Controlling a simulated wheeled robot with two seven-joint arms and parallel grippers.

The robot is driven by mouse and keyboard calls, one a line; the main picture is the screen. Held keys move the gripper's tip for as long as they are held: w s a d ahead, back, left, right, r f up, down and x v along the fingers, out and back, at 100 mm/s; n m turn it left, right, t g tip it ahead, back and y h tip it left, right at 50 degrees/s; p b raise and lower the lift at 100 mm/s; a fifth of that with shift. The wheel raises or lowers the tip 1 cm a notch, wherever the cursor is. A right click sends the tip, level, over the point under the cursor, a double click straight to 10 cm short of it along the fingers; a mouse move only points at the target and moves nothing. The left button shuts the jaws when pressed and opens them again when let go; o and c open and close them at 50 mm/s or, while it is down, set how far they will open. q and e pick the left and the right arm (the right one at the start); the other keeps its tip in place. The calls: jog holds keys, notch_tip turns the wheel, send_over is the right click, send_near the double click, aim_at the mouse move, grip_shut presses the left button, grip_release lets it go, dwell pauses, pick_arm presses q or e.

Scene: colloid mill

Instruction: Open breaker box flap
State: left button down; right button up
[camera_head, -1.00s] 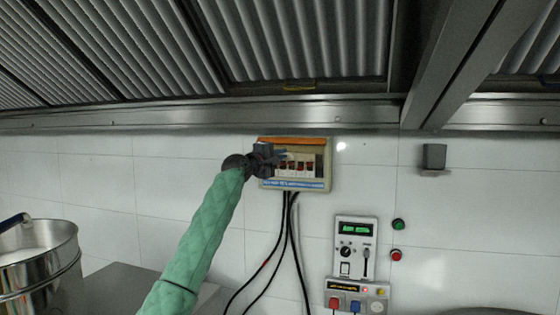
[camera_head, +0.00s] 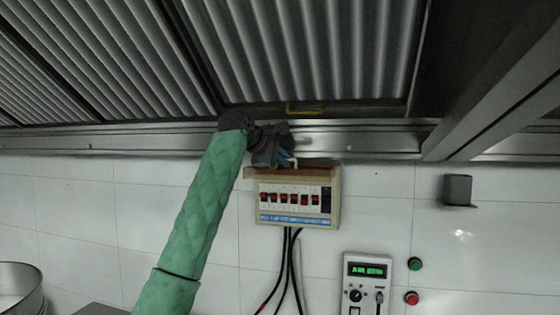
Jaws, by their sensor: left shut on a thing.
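The breaker box (camera_head: 330,210) is fixed to the white tiled wall, with a row of red switches showing on its open front. Its brown flap (camera_head: 312,173) is raised along the top edge and sticks out, seen nearly edge-on. My left gripper (camera_head: 290,160) is at the flap's upper edge, left of its middle, and is shut on it. The fingertips are small and partly hidden by the dark gripper body. My right gripper is out of view.
A metal hood (camera_head: 370,140) hangs close above the box and my left gripper. Black cables (camera_head: 289,260) run down from the box. A control panel (camera_head: 368,275) and a grey wall fitting (camera_head: 457,190) are to the right. A metal pot (camera_head: 20,285) stands lower left.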

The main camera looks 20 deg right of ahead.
pick_arm(q)
jog(key=shift+w+r, duration=0.1)
jog(key=shift+w, duration=0.05)
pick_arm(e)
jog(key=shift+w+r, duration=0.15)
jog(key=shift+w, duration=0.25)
pick_arm(q)
jog(key=c, duration=1.5)
grip_release()
jog(key=shift+w+d, duration=0.1)
jog(key=shift+d, duration=0.05)
jog(key=shift+c, duration=0.2)
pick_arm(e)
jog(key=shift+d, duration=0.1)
pick_arm(q)
jog(key=shift+a+b, duration=0.25)
jog(key=shift+b, duration=0.1)
jog(key=b+v, duration=0.3)
jog(key=v, duration=0.4)
jog(key=shift+r+b, duration=0.3)
jog(key=shift+r, duration=0.05)
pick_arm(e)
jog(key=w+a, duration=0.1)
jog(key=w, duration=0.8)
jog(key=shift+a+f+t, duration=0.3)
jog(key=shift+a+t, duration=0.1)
